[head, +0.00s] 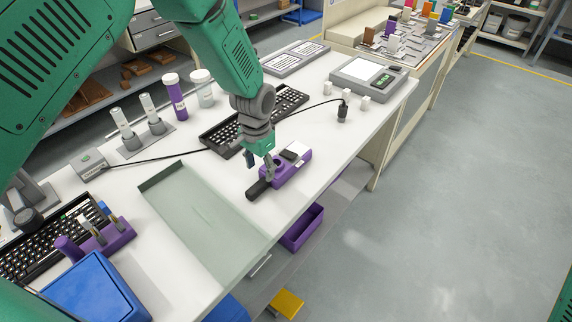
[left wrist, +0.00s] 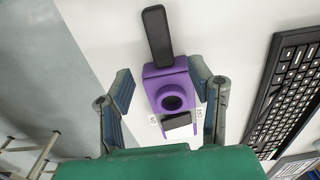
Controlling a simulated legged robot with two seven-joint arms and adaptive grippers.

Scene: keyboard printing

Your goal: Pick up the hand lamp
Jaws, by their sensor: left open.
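The hand lamp appears to be the purple body (head: 293,168) with a dark round opening and a black handle (head: 258,190), lying on the white table near its front edge. In the left wrist view the purple body (left wrist: 168,72) lies between the fingers, and its black handle (left wrist: 157,35) points away, beyond the fingertips. My left gripper (head: 260,170) is open above the lamp, pointing down, with a finger on either side of the purple body (left wrist: 165,88). I cannot tell whether a finger touches it. My right gripper is not in view.
A shallow glassy tray (head: 165,177) lies left of the lamp. A black keyboard (head: 217,136) lies behind it. A grey device with a screen (head: 366,76) and small white blocks stand farther right. A purple bin (head: 302,228) sits below the table edge. Dark cables cross the table.

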